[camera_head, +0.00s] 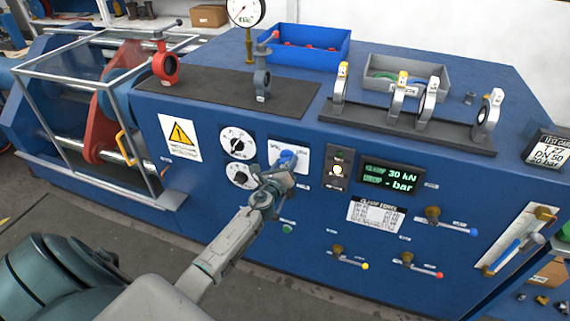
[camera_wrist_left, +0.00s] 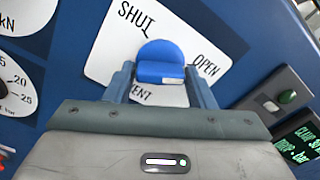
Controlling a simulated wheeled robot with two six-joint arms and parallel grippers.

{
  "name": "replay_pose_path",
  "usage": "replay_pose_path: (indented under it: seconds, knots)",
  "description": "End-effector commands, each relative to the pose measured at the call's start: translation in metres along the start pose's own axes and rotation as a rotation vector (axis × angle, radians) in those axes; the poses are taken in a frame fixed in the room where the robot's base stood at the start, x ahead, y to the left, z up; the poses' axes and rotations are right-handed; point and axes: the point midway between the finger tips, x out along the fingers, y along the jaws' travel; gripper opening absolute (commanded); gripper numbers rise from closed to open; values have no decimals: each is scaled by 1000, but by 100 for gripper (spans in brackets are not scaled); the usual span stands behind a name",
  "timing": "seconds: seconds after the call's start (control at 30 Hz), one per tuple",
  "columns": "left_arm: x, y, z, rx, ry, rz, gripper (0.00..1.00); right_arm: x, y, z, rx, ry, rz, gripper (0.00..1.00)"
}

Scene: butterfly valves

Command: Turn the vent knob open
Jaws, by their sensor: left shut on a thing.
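The blue vent knob (camera_head: 289,156) sits on a white plate on the front of the blue test bench. In the left wrist view the knob (camera_wrist_left: 160,55) shows between my fingers, with SHUT above left, OPEN to the right and VENT partly hidden below. My left gripper (camera_head: 281,170) is at the knob, its fingers on either side of it, shut on it. The gripper also shows in the left wrist view (camera_wrist_left: 161,78). The knob's pointer mark is not clear. My right gripper is not in view.
Two black and white dials (camera_head: 238,143) are left of the knob. A switch panel (camera_head: 337,170) and a green display (camera_head: 392,177) are to its right. Small lever valves (camera_head: 350,257) stick out below right. A clear-guarded press (camera_head: 95,110) stands at the left.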

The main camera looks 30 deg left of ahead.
Motion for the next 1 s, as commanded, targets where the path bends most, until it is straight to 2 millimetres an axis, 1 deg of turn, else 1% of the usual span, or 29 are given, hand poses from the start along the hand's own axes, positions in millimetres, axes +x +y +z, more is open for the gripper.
replay_pose_path:
  seconds: [0.1, 0.13, 0.2, 0.47, 0.57, 0.67, 1.0]
  knots:
    - [-1, 1, -2, 2, 3, 2, 27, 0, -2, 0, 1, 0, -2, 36]
    - [-1, 1, -2, 2, 3, 2, 54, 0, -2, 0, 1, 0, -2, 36]
    - [-1, 1, -2, 2, 3, 2, 65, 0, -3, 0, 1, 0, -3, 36]
    - [-1, 1, -1, 1, 1, 1, 65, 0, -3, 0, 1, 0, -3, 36]
    - [-5, 1, -1, 1, 2, 1, 65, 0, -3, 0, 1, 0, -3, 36]
    - [-16, 1, -1, 1, 2, 0, 65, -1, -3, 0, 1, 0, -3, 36]
    - [-80, 2, -3, 2, 3, 1, 65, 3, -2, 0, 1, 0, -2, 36]
